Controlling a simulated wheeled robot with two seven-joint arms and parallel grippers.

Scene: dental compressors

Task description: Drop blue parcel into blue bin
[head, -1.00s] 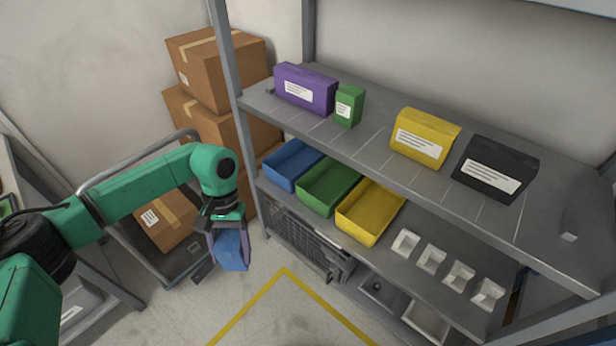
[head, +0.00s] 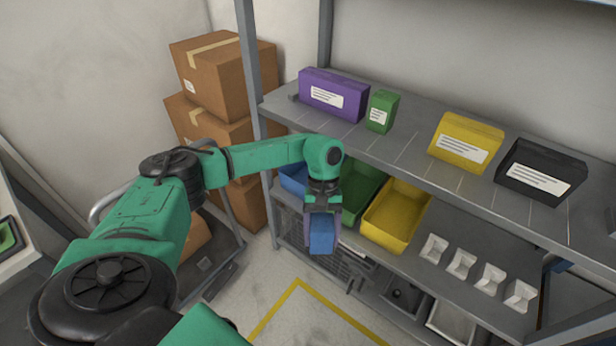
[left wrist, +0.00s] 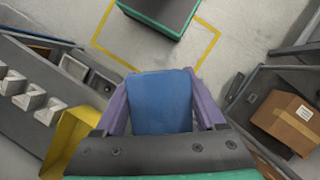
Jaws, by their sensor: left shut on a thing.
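The blue parcel (head: 321,236) hangs from my left gripper (head: 321,215), which is shut on it. In the left wrist view the parcel (left wrist: 161,103) sits between the two purple fingers. The blue bin (head: 293,178) stands on the middle shelf at the left end of the bin row. My left forearm and gripper hide much of it in the head view. The gripper and parcel are in front of the shelf edge, near the blue and green bins. My right gripper is in neither view.
A green bin (head: 360,190) and a yellow bin (head: 396,215) stand right of the blue bin. The upper shelf (head: 400,145) above them holds purple, green, yellow and black parcels. Cardboard boxes (head: 212,75) are stacked at the left, beside the shelf post (head: 250,70).

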